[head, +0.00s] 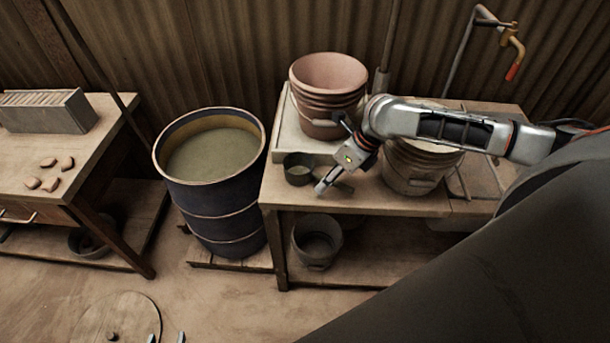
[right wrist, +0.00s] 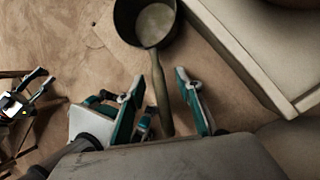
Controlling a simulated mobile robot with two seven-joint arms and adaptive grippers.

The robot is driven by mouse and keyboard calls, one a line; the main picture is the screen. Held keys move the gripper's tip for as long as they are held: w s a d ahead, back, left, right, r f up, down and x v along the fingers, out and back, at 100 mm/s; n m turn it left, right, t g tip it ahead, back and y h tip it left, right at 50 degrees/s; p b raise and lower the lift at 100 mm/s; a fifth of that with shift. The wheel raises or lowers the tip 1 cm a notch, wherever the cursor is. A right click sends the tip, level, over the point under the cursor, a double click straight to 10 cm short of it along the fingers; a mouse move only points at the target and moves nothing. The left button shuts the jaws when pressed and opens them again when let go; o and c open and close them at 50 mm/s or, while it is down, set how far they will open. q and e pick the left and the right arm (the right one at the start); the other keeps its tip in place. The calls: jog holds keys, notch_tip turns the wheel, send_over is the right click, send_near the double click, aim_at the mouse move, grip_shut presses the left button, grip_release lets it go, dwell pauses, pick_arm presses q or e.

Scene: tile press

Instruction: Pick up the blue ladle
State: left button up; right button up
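The ladle (head: 298,169) is a small dark grey-green scoop on the wooden bench (head: 400,203), at the front left beside the pale tray. In the right wrist view its round bowl (right wrist: 147,22) is at the top and its long handle (right wrist: 160,90) runs down between my fingers. My right gripper (right wrist: 169,72) is open, with a finger on each side of the handle and gaps showing. In the head view my right gripper (head: 328,182) is just right of the ladle and hides its handle. My left gripper (head: 167,338) is open and empty, low over the floor.
A pale tray (head: 290,132) with a stack of terracotta buckets (head: 326,85) stands behind the ladle. A pale bucket (head: 412,168) is to the right, partly behind my arm. A blue drum (head: 213,215) of murky liquid stands left of the bench.

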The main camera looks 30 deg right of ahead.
jog(key=shift+f, duration=0.1)
grip_shut()
jog(key=shift+w+r, duration=0.1)
jog(key=shift+r, duration=0.45)
notch_tip(320, 180, up, 19)
jog(key=p, duration=0.3)
